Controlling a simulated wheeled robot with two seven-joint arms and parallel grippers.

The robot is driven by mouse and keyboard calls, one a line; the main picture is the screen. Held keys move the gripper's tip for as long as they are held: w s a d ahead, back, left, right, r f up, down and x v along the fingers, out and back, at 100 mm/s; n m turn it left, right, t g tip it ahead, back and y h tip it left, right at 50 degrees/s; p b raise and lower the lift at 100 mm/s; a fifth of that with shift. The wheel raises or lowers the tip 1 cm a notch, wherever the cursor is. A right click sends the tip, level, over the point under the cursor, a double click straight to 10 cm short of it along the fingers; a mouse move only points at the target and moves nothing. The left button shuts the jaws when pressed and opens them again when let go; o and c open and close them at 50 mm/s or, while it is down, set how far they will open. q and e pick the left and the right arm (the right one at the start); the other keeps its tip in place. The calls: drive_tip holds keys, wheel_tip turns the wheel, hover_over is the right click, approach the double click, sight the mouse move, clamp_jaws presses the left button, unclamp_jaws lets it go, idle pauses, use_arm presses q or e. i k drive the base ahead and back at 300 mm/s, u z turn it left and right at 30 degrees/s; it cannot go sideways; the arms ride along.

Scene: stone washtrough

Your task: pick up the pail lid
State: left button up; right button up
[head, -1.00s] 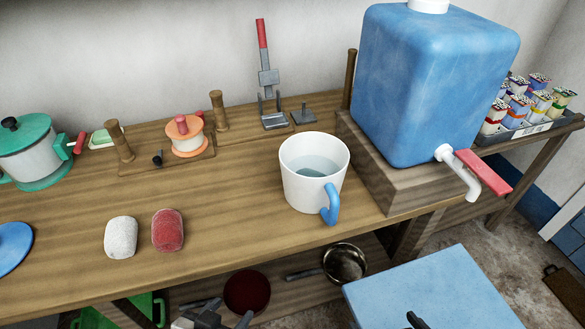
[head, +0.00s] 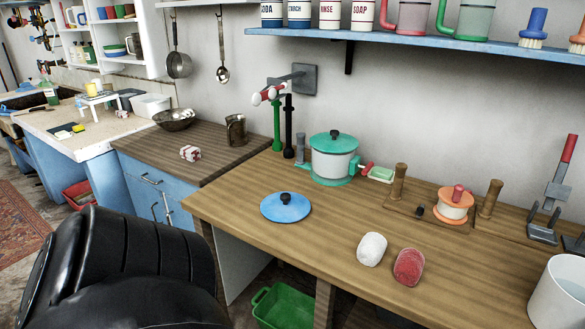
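A round blue lid (head: 285,208) with a black knob lies flat on the wooden bench, left of the white and red lumps; I take it as the pail lid. Its whole top shows and nothing covers it. A white mug-shaped vessel (head: 557,295) is cut off at the lower right edge. Neither of my grippers shows in the head view.
A green-lidded pot (head: 333,158) stands behind the lid. A white lump (head: 371,249) and a red lump (head: 408,267) lie to its right. The bench around the lid is clear. A large black rounded shape fills the lower left. A green crate (head: 284,304) is below.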

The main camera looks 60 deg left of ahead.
sight(283, 207)
drive_tip(key=z, duration=2.3)
drive_tip(key=k, duration=2.45)
drive_tip(key=u, duration=0.75)
